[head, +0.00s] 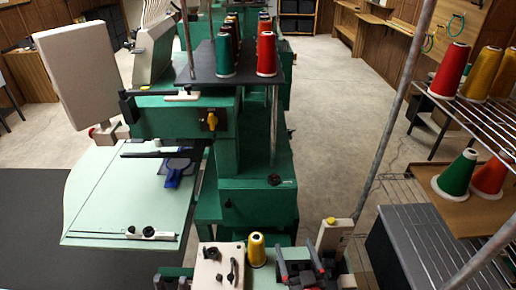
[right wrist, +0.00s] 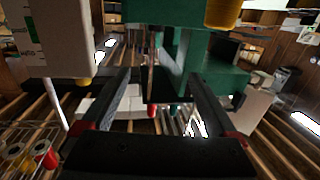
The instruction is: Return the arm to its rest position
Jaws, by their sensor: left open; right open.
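My right gripper (head: 300,262) is at the bottom of the head view, right of centre, low in front of the green machine. Its two dark fingers with red parts stand apart. In the right wrist view, the same gripper (right wrist: 158,76) has its black fingers spread, with nothing held between them. A green machine part and a pale block show beyond the fingers. I cannot make out my left gripper in the head view.
A white panel box with black knobs (head: 220,267) and a yellow cone (head: 256,250) stand left of my right gripper. A pale upright block (head: 335,235) is close on its right. Green machines (head: 255,200) fill the middle. A wire rack (head: 480,120) holds thread cones. The aisle floor (head: 330,110) is clear.

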